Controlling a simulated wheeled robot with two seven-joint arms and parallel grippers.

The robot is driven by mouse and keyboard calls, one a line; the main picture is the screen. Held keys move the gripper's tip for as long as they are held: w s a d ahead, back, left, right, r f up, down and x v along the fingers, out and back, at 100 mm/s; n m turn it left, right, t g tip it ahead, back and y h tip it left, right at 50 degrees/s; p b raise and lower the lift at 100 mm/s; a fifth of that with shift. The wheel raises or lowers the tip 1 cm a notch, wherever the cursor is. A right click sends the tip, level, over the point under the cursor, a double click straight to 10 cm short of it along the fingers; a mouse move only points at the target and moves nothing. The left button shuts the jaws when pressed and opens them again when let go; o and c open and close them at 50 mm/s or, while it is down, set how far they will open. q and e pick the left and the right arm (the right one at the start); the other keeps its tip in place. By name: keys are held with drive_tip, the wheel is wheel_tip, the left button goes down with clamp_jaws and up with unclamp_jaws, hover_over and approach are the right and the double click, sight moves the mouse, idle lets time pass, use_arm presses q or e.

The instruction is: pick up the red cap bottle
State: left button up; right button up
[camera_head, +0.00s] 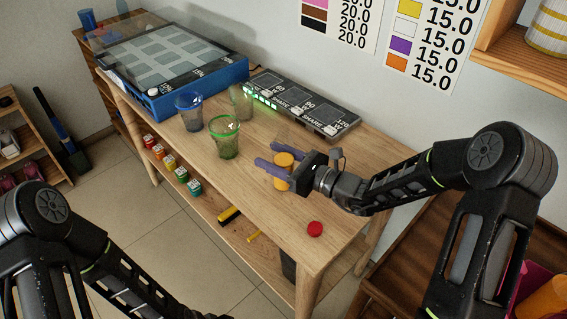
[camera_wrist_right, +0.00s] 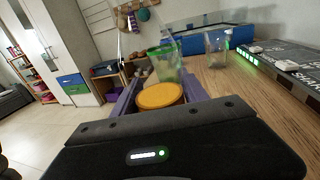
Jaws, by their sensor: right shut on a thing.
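My right gripper (camera_head: 269,156) is over the wooden table, its purple fingers shut on an orange-yellow capped bottle (camera_head: 283,172). The bottle's round orange cap (camera_wrist_right: 160,96) shows between the fingers in the right wrist view; its lower body is hidden there. A round red cap (camera_head: 315,229) shows on the table near its right front end, apart from the gripper; I cannot tell whether a bottle is under it. A small red-topped container (camera_head: 149,141) also stands on the lower shelf. My left arm comes in from the left; its gripper is out of view.
On the table (camera_head: 345,185) stand a green cup (camera_head: 224,138), a blue cup (camera_head: 188,110) and a clear cup (camera_head: 241,101). A dark panel with displays (camera_head: 300,103) lies along the wall. A blue-sided box (camera_head: 200,88) stands at the far end.

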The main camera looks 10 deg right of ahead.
sight(279, 127)
clamp_jaws()
drive_tip(key=shift+r, duration=0.15)
wheel_tip(279, 127, up, 10)
drive_tip(key=shift+f, duration=0.1)
idle(0.6)
idle(0.5)
